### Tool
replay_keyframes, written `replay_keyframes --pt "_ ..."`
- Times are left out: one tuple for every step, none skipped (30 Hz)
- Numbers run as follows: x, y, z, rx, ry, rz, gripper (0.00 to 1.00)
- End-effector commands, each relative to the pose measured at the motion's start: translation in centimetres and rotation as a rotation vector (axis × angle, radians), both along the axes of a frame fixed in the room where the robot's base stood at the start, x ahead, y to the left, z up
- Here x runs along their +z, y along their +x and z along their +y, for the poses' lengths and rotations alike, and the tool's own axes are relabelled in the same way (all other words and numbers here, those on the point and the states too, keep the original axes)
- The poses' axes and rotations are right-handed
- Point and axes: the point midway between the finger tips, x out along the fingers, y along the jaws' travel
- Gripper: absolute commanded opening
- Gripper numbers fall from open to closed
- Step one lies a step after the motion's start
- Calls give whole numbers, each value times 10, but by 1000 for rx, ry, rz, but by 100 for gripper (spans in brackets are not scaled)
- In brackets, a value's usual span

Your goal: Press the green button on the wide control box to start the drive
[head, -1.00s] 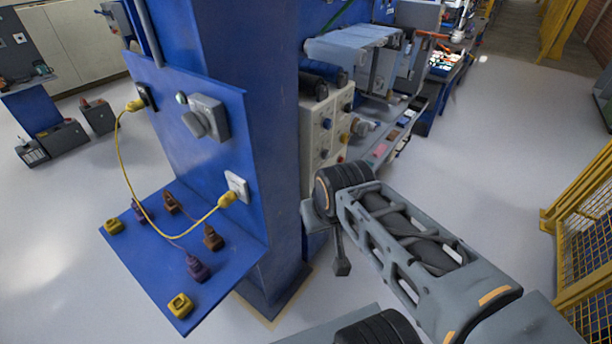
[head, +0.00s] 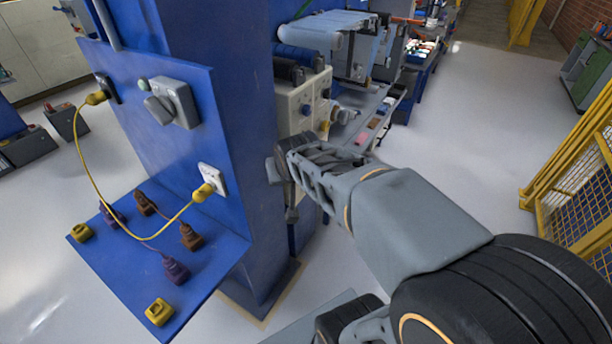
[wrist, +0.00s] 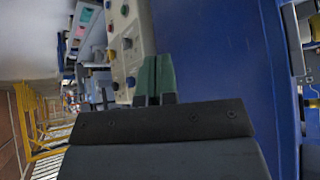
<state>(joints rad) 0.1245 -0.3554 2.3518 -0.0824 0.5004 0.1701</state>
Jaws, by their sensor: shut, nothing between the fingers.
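The beige control box (head: 304,103) with several coloured knobs and buttons stands beside the blue column in the head view, below dark rollers. My arm partly covers its lower part. The control box (wrist: 122,40) also shows at the upper middle of the wrist view, turned sideways. In the head view my wrist is close to the column and hides the fingertips.
A blue panel (head: 150,137) at left carries a grey switch box (head: 172,103) with a pale green round part, and a yellow cable (head: 84,170). Several plugs lie on its shelf. The blue column (head: 245,200) stands close to my wrist. A yellow fence (head: 575,170) is at right.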

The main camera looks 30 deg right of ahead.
Motion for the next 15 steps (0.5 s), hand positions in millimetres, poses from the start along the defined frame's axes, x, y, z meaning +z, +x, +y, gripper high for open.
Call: replay_keyframes --pt "-32 27 -19 -55 3 -56 0" --pt "-41 43 -31 -87 7 -103 0" --pt "-53 64 -47 -125 10 -166 0" --pt "-63 78 -59 -152 16 -214 0" --pt "-73 93 -71 -177 20 -262 0" --pt "-87 110 -88 -205 29 -326 0" --pt "-98 123 -102 -227 35 -377 0" --pt "-110 134 -116 -249 43 -426 0" --pt "-126 148 -134 -271 55 -492 0" --pt "-138 157 -146 -287 67 -539 0" --pt "-151 165 -159 -299 79 -587 0" --pt "-168 174 -175 -314 97 -648 0" --pt "-180 179 -187 -322 111 -693 0" --pt "-192 184 -198 -330 126 -737 0" --pt "-208 188 -212 -336 146 -791 0"
